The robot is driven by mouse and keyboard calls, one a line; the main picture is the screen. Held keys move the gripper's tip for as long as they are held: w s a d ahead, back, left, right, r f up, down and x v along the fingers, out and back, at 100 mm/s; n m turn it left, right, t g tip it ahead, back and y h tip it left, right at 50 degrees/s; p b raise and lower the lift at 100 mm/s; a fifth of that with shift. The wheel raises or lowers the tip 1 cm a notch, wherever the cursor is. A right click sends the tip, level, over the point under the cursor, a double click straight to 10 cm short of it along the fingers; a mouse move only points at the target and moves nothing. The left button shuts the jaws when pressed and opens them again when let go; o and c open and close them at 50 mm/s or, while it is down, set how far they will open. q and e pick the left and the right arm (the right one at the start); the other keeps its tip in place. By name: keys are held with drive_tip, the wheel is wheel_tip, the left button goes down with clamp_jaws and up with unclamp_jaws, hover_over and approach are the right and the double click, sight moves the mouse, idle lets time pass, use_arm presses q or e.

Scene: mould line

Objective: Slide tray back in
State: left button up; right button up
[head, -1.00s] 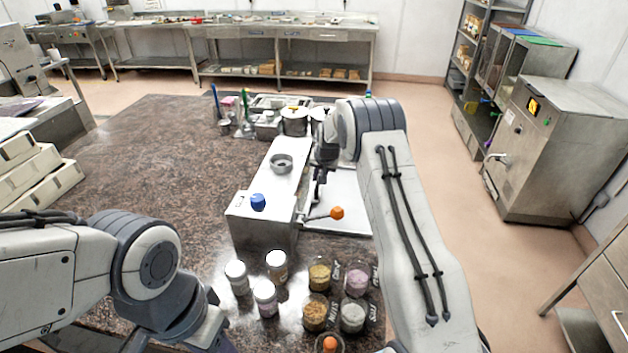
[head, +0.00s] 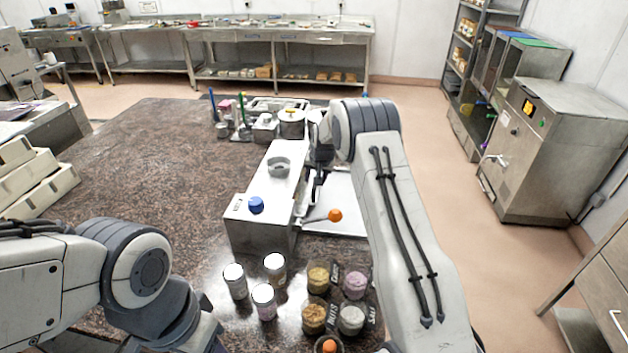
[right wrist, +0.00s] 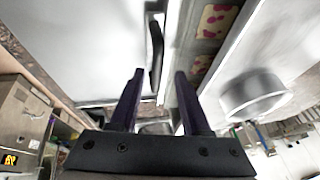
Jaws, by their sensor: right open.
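The tray (head: 345,218) is a flat pale panel on the right side of a steel machine (head: 258,232), partly hidden behind my right arm. In the right wrist view the tray (right wrist: 85,45) fills the upper left, with a dark bar handle (right wrist: 156,55) along its edge. My right gripper (right wrist: 157,75) is open, its two fingers pointing towards the handle end. I cannot tell whether they touch it. In the head view this gripper (head: 314,192) is small and mostly hidden by its arm. My left arm is at the lower left, its gripper out of view.
An orange-knobbed lever (head: 334,214) sticks out over the tray. A blue knob (head: 256,204) and a round metal cup (head: 279,167) are on the machine. Several jars (head: 263,300) stand in front. The dark counter (head: 140,170) is clear on the left.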

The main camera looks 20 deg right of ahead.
drive_tip(key=b+v, duration=0.2)
drive_tip(key=v, duration=0.8)
drive_tip(key=shift+b, duration=0.35)
drive_tip(key=shift+a, duration=0.15)
